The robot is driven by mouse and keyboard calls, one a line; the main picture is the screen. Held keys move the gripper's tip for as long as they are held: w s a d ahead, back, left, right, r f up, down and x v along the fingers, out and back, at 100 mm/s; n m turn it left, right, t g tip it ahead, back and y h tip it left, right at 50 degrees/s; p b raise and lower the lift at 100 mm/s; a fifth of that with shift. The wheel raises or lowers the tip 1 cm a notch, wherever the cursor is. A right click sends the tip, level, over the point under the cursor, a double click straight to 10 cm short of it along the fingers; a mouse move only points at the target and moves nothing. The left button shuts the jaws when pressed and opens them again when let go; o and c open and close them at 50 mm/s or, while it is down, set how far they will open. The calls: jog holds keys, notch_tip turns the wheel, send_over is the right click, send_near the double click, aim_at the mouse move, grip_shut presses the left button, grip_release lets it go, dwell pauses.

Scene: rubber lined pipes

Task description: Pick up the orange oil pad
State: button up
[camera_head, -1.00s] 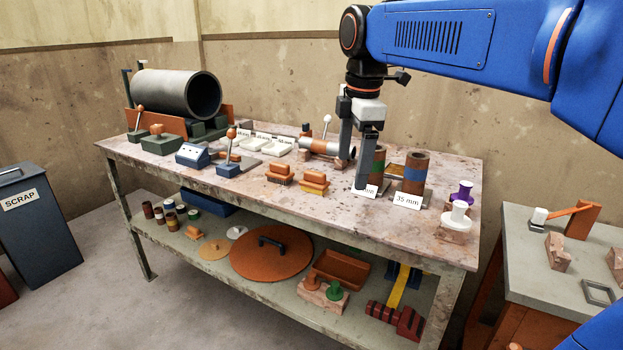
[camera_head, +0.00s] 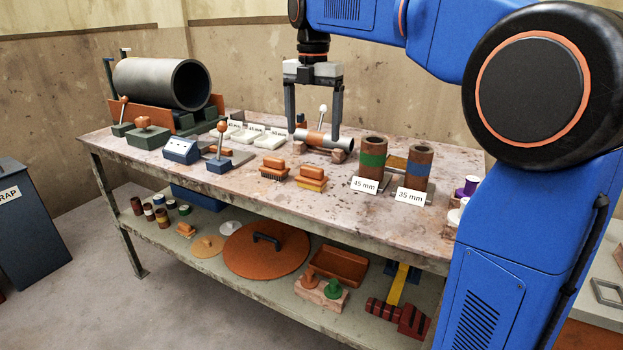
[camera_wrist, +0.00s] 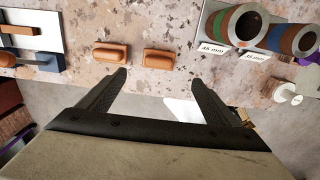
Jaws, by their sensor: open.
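The likely oil pad (camera_head: 311,177) is a small block with an orange handle and a yellowish-orange base, lying on the bench top near the front edge. It also shows in the wrist view (camera_wrist: 158,59), just beyond the fingertips and roughly in line with the gap between them. A similar orange-handled brush (camera_head: 272,168) with dark bristles sits just left of it; it shows in the wrist view (camera_wrist: 110,53) too. My gripper (camera_head: 313,130) is open and empty, fingers pointing down, above the bench. It touches neither block. Its fingers also show in the wrist view (camera_wrist: 160,78).
Two upright lined pipes labelled 45 mm (camera_head: 372,155) and 35 mm (camera_head: 416,166) stand to the right of the pad. A horizontal pipe (camera_head: 325,140) rests on supports behind it. A blue lever tool (camera_head: 219,165) is left. Bench top in front of the pad is bare.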

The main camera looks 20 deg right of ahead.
aim_at(311, 168)
notch_tip(311, 168, down, 7)
jog(key=shift+f, duration=0.1)
jog(key=shift+a+f, duration=0.15)
jog(key=shift+f, duration=1.2)
jog(key=shift+a+f, duration=0.1)
jog(key=shift+f, duration=1.25)
jog(key=c, duration=1.3)
jog(key=shift+o, duration=0.2)
notch_tip(311, 168, up, 10)
jog(key=shift+r, duration=0.1)
jog(key=shift+o, duration=1.1)
